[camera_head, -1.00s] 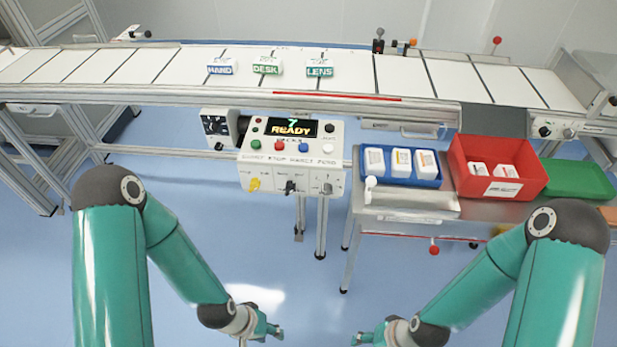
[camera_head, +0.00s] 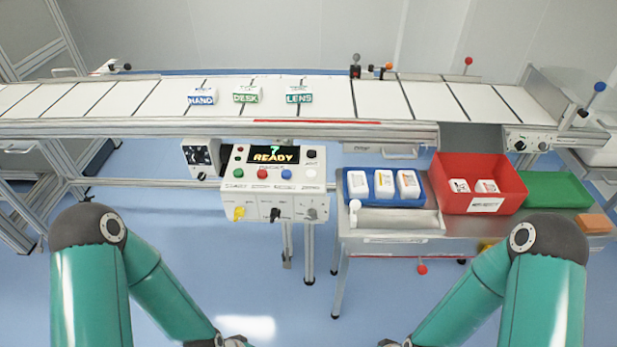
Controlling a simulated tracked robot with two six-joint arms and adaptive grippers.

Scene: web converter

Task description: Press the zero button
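The control panel (camera_head: 272,187) stands in front of the conveyor, with a display (camera_head: 274,155) reading "7 READY". A lower row has a green button (camera_head: 238,173), a red button (camera_head: 262,174), a blue button (camera_head: 286,174) and a white button (camera_head: 310,174). Their small labels are blurred; the white one's label appears to read ZERO. A black button (camera_head: 311,154) is right of the display. My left gripper (camera_head: 238,341) and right gripper (camera_head: 388,343) are mostly cut off by the bottom edge, below and apart from the panel. Their finger openings cannot be seen.
The conveyor (camera_head: 330,98) runs across the back, carrying blocks marked HAND (camera_head: 202,97), DESK (camera_head: 246,94) and LENS (camera_head: 299,95). On the right, a steel table (camera_head: 400,243) holds a blue tray (camera_head: 350,198), a red bin (camera_head: 510,185) and a green tray (camera_head: 555,188). Floor before the panel is clear.

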